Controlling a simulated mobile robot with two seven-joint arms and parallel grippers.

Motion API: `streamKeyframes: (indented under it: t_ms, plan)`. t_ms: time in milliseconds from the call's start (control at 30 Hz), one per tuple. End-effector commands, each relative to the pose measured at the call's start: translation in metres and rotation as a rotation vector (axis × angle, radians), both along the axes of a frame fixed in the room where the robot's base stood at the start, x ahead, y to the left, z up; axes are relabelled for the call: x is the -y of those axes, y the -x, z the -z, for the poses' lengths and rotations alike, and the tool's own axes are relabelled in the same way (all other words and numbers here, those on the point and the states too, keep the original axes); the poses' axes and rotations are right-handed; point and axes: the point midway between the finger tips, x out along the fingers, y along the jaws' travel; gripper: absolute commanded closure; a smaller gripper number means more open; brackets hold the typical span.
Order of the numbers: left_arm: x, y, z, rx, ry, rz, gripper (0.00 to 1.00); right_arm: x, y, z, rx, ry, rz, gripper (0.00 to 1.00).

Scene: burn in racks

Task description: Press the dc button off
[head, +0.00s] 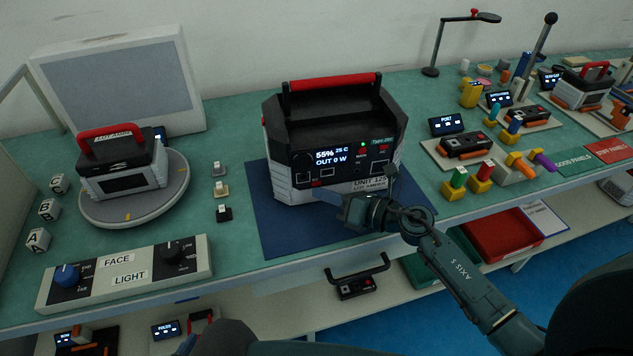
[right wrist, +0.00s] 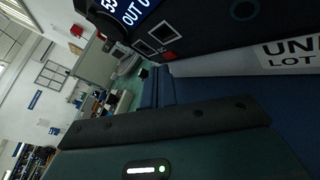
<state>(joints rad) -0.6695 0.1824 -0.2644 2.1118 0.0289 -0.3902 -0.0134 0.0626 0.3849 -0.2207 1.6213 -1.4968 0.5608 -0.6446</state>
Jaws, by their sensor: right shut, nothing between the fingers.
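The power station (head: 335,135) is a black-and-white box with a red handle, standing on a blue mat (head: 270,225). Its display (head: 331,157) reads 55%, 25 C and OUT 0 W. A green light (head: 363,144) glows on the panel right of the display, with a small red mark (head: 383,148) beside it. The small labels are too small to read surely, so I cannot tell which is the dc button. My right gripper (head: 346,205) is shut and empty, close before the lower front of the station. The station's front also shows in the right wrist view (right wrist: 205,25).
A turntable (head: 135,205) with a smaller red-handled unit stands left. A FACE/LIGHT knob box (head: 125,272) lies at the front left edge. Several small switches (head: 222,190) stand between. Coloured plugs and small devices (head: 465,145) crowd the right. Some mat is bare before the station.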

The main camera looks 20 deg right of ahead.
Motion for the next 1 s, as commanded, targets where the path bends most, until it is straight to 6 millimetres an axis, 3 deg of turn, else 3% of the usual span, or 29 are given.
streamKeyframes:
  t_ms: [367,1000]
  plan:
    - [-0.001,0.0,-0.002,0.0,-0.004,0.003,0.64,0.0,0.005,0.0,-0.002,0.0,-0.001,1.0]
    - [0.0,0.0,-0.015,0.001,0.002,-0.002,0.64,-0.002,0.062,0.0,-0.001,0.001,-0.001,1.0]
